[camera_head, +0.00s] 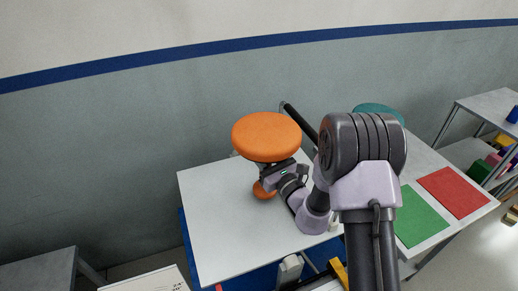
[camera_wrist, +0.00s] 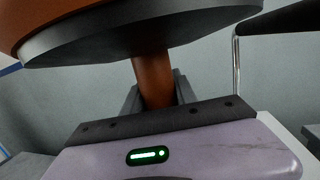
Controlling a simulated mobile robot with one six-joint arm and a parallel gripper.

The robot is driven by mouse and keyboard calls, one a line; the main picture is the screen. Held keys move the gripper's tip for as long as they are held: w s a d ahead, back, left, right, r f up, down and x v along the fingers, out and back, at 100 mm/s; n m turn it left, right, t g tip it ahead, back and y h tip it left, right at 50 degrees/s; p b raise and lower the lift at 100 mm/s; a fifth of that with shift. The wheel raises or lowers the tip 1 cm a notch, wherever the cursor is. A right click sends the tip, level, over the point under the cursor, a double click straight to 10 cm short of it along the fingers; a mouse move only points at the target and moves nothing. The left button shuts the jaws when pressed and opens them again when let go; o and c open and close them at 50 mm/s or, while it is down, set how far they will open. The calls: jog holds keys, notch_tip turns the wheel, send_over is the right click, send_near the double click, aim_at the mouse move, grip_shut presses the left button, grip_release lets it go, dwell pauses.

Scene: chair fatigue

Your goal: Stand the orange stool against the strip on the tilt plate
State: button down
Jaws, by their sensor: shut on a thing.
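The orange stool has a round orange seat (camera_head: 266,136) with a column and a small orange foot (camera_head: 263,190) below it. It looks upright over the pale table (camera_head: 215,222); I cannot tell whether the foot touches the top. My gripper (camera_head: 268,180) is shut on the stool's column under the seat. In the wrist view, the orange column (camera_wrist: 153,78) stands between my fingers (camera_wrist: 155,98), with the seat's dark underside (camera_wrist: 140,38) above. I cannot make out the tilt plate or its strip; my arm hides part of the table.
A teal round seat (camera_head: 382,110) is partly hidden behind my arm. A dark bar (camera_head: 298,121) slants behind the orange seat. Green (camera_head: 417,217) and red (camera_head: 453,191) mats lie on the right. The pale table's left part is clear. A wall stands behind.

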notch_tip(320, 180, down, 2)
jog(key=shift+f, duration=0.1)
jog(key=shift+f+b, duration=0.1)
jog(key=shift+b, duration=0.25)
jog(key=c, duration=1.4)
grip_release()
jog(key=shift+f, duration=0.2)
jog(key=o, duration=0.4)
jog(key=shift+r, duration=0.1)
jog(key=shift+r, duration=0.1)
jog(key=v, duration=1.2)
